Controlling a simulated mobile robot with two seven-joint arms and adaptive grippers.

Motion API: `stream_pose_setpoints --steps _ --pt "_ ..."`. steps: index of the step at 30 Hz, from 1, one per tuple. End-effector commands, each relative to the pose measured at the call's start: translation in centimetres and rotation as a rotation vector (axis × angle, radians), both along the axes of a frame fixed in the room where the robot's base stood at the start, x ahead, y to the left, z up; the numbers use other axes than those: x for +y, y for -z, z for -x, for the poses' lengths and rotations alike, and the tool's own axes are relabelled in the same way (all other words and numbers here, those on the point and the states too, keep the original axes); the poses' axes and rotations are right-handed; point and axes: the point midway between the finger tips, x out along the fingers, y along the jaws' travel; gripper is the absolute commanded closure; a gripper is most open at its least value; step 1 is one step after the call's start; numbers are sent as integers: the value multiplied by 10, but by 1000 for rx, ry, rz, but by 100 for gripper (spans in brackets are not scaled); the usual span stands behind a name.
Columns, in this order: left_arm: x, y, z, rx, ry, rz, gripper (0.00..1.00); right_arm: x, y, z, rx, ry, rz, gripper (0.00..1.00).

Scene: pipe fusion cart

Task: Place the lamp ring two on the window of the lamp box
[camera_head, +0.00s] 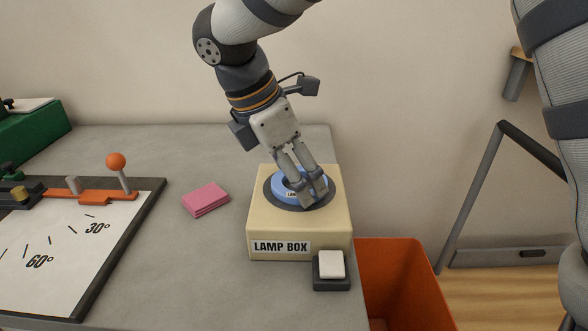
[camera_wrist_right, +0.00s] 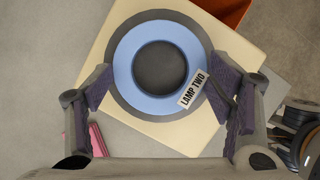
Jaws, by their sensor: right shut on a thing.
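The lamp ring two (camera_head: 278,188) is a light blue ring with a white "LAMP TWO" label; in the wrist view (camera_wrist_right: 126,65) it shows whole. It lies flat over the window (camera_wrist_right: 160,66) of the lamp box, a dark grey disc, and looks about centred on it. Whether it touches the window is hard to tell. The lamp box (camera_head: 260,225) is cream with a "LAMP BOX" label. My right gripper (camera_head: 312,192) points down at the ring and is shut on it; its purple-padded fingers (camera_wrist_right: 157,82) stand at either side. My left gripper is out of view.
A white button on a dark base (camera_head: 331,265) stands in front of the box. Pink pads (camera_head: 206,199) lie left of it, with an angle board (camera_head: 50,250) further left. An orange bin (camera_head: 405,285) is beside the table's right edge.

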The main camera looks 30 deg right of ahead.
Motion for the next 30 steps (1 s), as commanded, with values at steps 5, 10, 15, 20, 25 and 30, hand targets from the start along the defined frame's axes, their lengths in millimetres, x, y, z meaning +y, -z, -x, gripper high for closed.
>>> stream_pose_setpoints --steps 5,10,15,20,25,30 --pt "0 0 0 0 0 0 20 0 0 0 1 0 0 5" --pt "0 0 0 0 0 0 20 0 0 0 1 0 0 5" --pt "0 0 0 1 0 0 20 2 -6 -1 -2 0 -1 5" --pt "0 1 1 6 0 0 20 16 -42 -2 -7 -1 1 5" --pt "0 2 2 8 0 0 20 34 -83 -2 -3 0 0 5" --pt "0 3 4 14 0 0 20 44 -108 -1 0 -1 1 5"
